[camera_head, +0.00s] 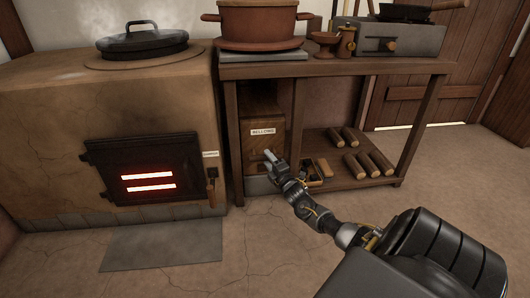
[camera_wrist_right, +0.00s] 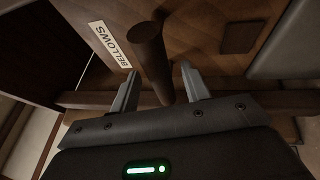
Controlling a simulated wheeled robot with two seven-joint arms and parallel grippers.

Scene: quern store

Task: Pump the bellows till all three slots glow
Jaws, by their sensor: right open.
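The stove's dark fire door (camera_head: 143,166) has two slots (camera_head: 148,181) glowing orange-red; no third glowing slot shows. The wooden bellows (camera_head: 262,108), with a white "BELLOWS" label, stands under the left end of the bench. My right gripper (camera_head: 269,156) is in front of its lower part. In the right wrist view the open jaws (camera_wrist_right: 160,88) have a round wooden handle (camera_wrist_right: 150,50) between them; whether either finger touches it I cannot tell. The label (camera_wrist_right: 109,45) is beside the handle. My left gripper is not in view.
The bench (camera_head: 340,67) carries a reddish pot (camera_head: 257,22) and a grey stove unit (camera_head: 390,36). Several logs (camera_head: 370,164) and a small box lie on its lower shelf. A lidded pan (camera_head: 142,43) sits on the clay stove. A grey mat (camera_head: 163,246) lies on clear floor.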

